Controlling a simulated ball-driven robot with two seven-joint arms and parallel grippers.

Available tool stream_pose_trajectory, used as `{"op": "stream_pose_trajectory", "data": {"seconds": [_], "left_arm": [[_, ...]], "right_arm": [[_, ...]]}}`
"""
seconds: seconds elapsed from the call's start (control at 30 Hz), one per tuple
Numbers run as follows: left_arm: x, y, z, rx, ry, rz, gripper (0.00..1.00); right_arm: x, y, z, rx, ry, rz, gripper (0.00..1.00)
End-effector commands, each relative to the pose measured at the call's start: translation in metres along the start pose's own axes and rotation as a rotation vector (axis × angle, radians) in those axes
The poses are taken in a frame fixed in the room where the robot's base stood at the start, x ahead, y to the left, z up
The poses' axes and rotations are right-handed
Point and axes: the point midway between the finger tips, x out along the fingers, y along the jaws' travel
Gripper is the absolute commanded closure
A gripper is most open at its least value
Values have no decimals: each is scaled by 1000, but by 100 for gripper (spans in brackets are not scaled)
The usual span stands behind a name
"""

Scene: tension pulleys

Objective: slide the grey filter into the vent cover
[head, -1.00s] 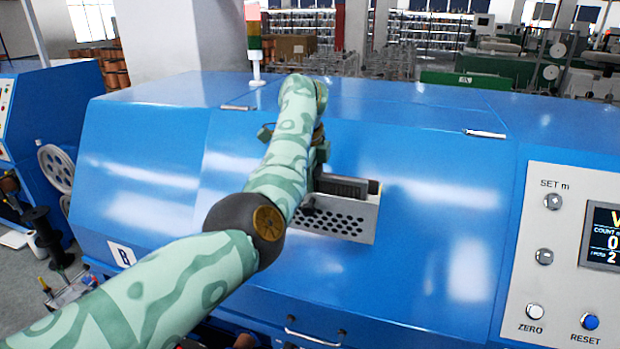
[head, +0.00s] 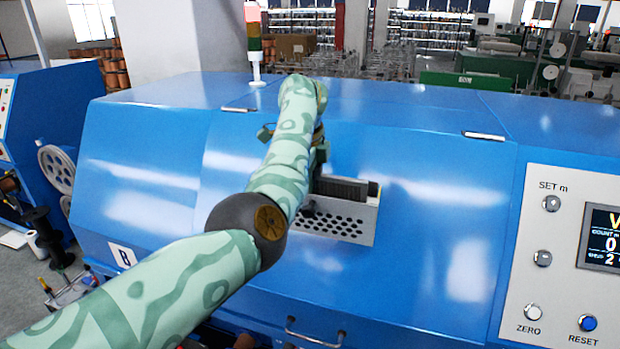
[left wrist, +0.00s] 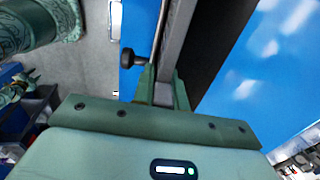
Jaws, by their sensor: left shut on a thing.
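The vent cover (head: 345,226) is a pale metal housing with rows of round holes, on the sloping blue machine front in the head view. The dark grey ribbed filter (head: 345,190) shows at its open top, partly inside; its left end is hidden behind my left arm. My left gripper is hidden by that arm in the head view. In the left wrist view my left gripper (left wrist: 162,88) is shut on a narrow grey edge (left wrist: 180,38), seemingly the filter's. A black knob (left wrist: 128,58) stands beside the fingers. How deep the filter sits cannot be told.
The blue machine (head: 440,230) fills the middle, with small metal catches near its top edge. A control panel (head: 560,250) with buttons and a display is at the right. A signal lamp (head: 254,45) stands behind. The cover's right side is clear.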

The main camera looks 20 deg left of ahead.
Motion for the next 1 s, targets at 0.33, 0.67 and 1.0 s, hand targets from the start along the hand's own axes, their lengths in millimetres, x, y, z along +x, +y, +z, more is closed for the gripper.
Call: {"op": "stream_pose_trajectory", "data": {"seconds": [0.33, 0.67, 1.0], "left_arm": [[8, 0, 0, 1, 1, 0, 100], [6, 0, 0, 0, 1, 1, 100], [1, 1, 0, 0, 1, 0, 100]], "right_arm": [[7, 0, 1, 0, 0, 0, 64], [4, 0, 1, 0, 0, 0, 64], [-1, 0, 0, 0, 0, 0, 64]]}}
